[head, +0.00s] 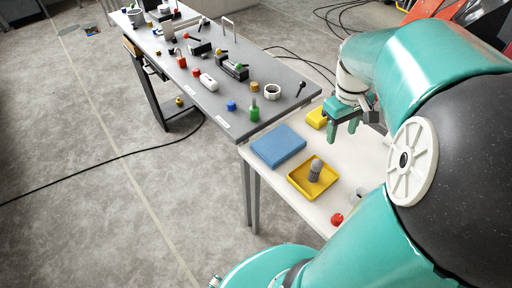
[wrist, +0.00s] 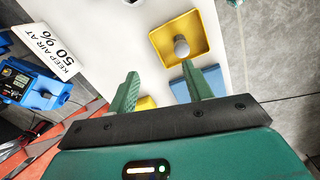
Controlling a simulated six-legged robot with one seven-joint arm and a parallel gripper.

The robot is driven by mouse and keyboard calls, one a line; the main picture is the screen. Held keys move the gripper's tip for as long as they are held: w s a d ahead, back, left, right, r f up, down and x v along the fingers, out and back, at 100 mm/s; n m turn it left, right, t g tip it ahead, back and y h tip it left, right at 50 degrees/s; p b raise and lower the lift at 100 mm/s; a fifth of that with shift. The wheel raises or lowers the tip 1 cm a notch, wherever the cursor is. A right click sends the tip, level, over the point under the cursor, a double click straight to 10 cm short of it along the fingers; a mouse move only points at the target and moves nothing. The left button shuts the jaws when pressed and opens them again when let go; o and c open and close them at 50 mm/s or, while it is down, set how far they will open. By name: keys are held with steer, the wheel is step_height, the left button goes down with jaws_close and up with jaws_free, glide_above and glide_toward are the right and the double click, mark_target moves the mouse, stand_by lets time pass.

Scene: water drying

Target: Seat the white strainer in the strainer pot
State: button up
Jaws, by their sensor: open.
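My gripper (head: 342,132) is open and empty above the white table, beside a yellow block; its two green fingers also show in the wrist view (wrist: 160,72). A white cup-like piece (head: 359,194) stands on the white table near its right side, partly hidden by my arm. A grey round-topped piece (head: 316,166) stands upright in a shallow yellow tray (head: 298,184); it also shows in the wrist view (wrist: 181,45). A white ring-like piece (head: 272,92) sits on the grey table. I cannot tell which of these is the strainer or the strainer pot.
A sign (wrist: 58,50) shows at left in the wrist view.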

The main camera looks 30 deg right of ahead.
steer(key=w+a+r+t, duration=0.1)
steer(key=a+r, duration=0.1)
steer(key=a, duration=0.5)
steer(key=w+a+r+t, duration=0.1)
steer(key=a+r+t, duration=0.1)
steer(key=a, duration=0.5)
steer(key=shift+w+a+r+t, duration=0.15)
steer(key=shift+w+a+t, duration=0.15)
steer(key=shift+w, duration=0.05)
steer(key=shift+o, duration=0.4)
steer(key=s+a+r+t, duration=0.1)
steer(key=s+a+t, duration=0.1)
steer(key=a, duration=0.9)
steer(key=shift+s+r+t+y, duration=0.3)
steer(key=shift+s+r+y, duration=0.05)
steer(key=shift+r+y, duration=0.05)
steer(key=c, duration=0.4)
steer(key=shift+w, duration=0.15)
